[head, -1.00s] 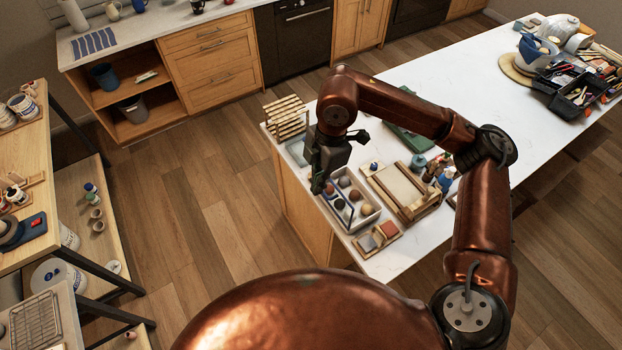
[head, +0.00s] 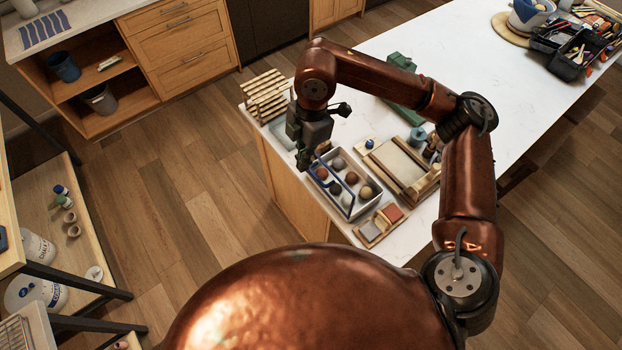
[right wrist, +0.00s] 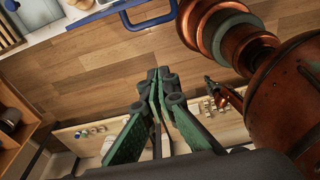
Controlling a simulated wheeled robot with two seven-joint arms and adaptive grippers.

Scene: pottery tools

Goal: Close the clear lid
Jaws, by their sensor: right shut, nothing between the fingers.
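A white divided box (head: 345,187) with several round balls in its compartments stands near the left edge of the white island top. A blue bar with a raised blue handle (head: 350,203) runs along its near side; the handle also shows at the top of the right wrist view (right wrist: 140,20). The clear lid's panel is too faint to make out. My right gripper (head: 303,165) is shut and empty, at the box's left end. In the right wrist view, its green fingers (right wrist: 157,78) point toward the floor side, apart from the handle. My left gripper is out of view.
A wooden slatted rack (head: 267,97) stands left of my right gripper. A wooden framed board (head: 402,168) lies right of the box, and a small tray with coloured blocks (head: 380,224) lies in front. Wooden floor (head: 205,190) is open left of the island.

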